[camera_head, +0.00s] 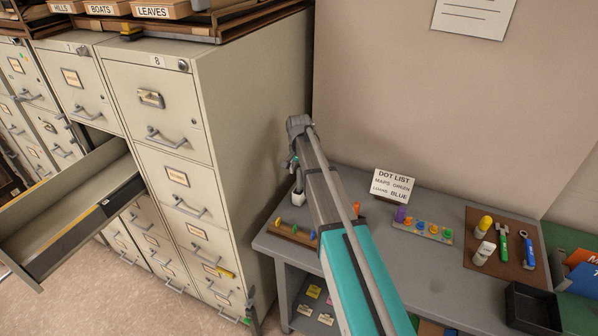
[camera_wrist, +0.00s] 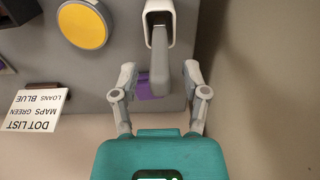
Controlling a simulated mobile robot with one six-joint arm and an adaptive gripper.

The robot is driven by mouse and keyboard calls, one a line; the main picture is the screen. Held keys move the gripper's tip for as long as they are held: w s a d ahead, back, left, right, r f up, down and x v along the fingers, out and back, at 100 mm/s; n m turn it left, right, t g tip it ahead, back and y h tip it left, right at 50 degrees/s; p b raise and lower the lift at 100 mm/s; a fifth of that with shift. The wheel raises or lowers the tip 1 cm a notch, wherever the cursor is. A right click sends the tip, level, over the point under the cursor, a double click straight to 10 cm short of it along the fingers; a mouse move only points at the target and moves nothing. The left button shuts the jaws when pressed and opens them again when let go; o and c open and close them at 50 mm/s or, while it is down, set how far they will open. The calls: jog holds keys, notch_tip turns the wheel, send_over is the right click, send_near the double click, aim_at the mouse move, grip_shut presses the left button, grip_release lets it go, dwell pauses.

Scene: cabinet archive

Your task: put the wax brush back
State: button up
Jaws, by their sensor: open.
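A grey handle (camera_wrist: 160,72), likely the wax brush, stands out of a white holder (camera_wrist: 160,18) in the wrist view. Its lower end is hidden inside the holder, so I see no bristles. My gripper (camera_wrist: 160,80) is open, with one finger on each side of the handle and a visible gap on both sides. In the head view my gripper (camera_head: 293,165) is over the left back of the grey desk (camera_head: 370,235), just above the white holder (camera_head: 298,198). My arm hides part of the desk there.
A tall filing cabinet (camera_head: 255,130) stands close left of the desk. An open drawer (camera_head: 75,195) juts out farther left.

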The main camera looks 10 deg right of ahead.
notch_tip(320, 180, up, 14)
jog(key=p, duration=1.3)
jog(key=shift+s+f, duration=0.15)
jog(key=shift+f, duration=0.05)
dwell(0.5)
jog(key=s+n, duration=0.7)
jog(key=s, duration=2.1)
jog(key=shift+s, duration=0.4)
jog(key=shift+d+f, duration=0.1)
notch_tip(320, 180, down, 12)
jog(key=b, duration=1.1)
jog(key=shift+r, duration=0.2)
